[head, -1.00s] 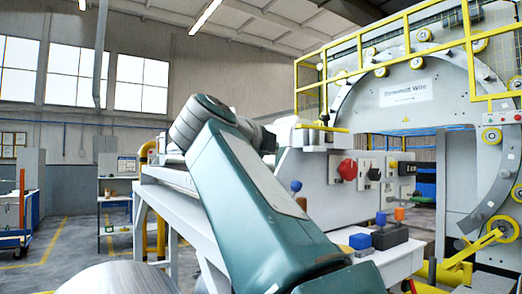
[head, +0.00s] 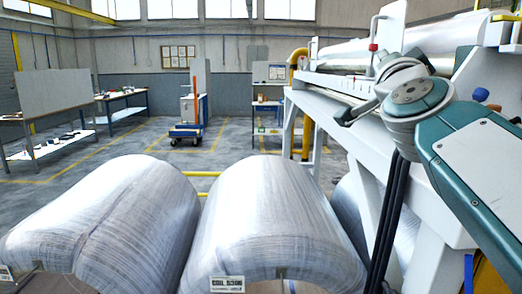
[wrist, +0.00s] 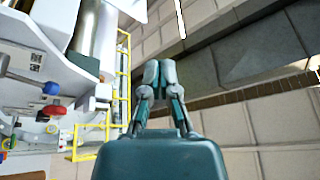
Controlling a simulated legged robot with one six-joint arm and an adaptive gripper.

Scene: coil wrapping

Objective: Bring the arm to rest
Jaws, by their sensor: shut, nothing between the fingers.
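My gripper (wrist: 160,76) shows in the wrist view, pointing up the picture. Its two grey and teal fingers lie together at the tips, with nothing between them. In the wrist view it points towards the panelled wall and ceiling (wrist: 240,70), clear of contact as far as I can see. In the head view my arm (head: 480,155) rises from the lower right, its rounded joint in front of the white machine (head: 385,175). I cannot clearly make out the fingers there.
Two large wrapped coils (head: 110,225), (head: 275,215) fill the foreground; a third is partly hidden at right. The machine stands close behind my arm. A yellow railing (wrist: 120,90) shows left of the gripper. Workbenches (head: 50,118) and a trolley (head: 196,130) stand on open floor behind.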

